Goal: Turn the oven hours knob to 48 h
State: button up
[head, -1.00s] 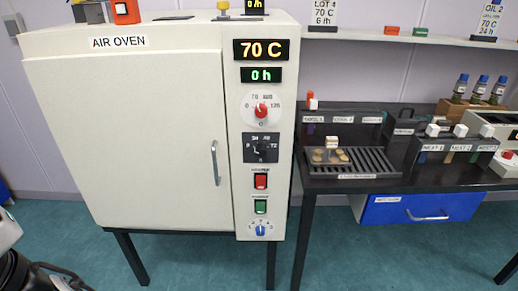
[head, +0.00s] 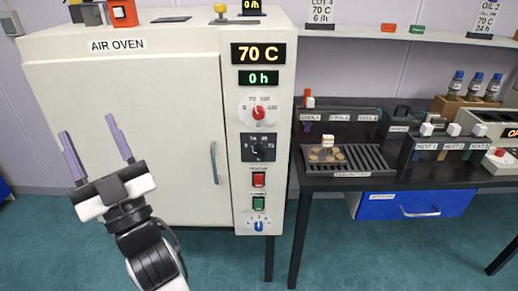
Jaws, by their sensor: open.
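The white air oven (head: 140,110) stands at left, its door shut. Its temperature display (head: 258,53) reads 70 C and the hours display (head: 264,78) reads 0 h. A black dial (head: 256,148) with small white marks, apparently the hours knob, sits below a red-pointer dial (head: 258,112). A 72-like mark shows at its right; its exact pointer setting is too small to tell. My gripper (head: 92,137) is open and empty in front of the oven door, well left of the control panel, its purple fingers pointing up.
A red switch (head: 259,179), a green switch (head: 259,203) and a blue knob (head: 258,226) lie below the dial. The door handle (head: 214,162) stands out left of the panel. A dark bench (head: 400,178) with racks is at right.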

jog(key=w+d+f+m+h+p, duration=0.2)
jog(key=w+d+f+m+h, duration=0.3)
jog(key=w+d+f+h, duration=0.5)
jog(key=m+g+h+p, duration=0.3)
jog(key=h, duration=0.5)
send_near(259, 154)
jog(key=w+p, duration=0.1)
jog(key=w, duration=0.3)
jog(key=w+p, duration=0.2)
jog(key=w, duration=0.2)
jog(key=shift+a+r, duration=0.15)
jog(key=shift+r, duration=0.1)
jog(key=c, duration=1)
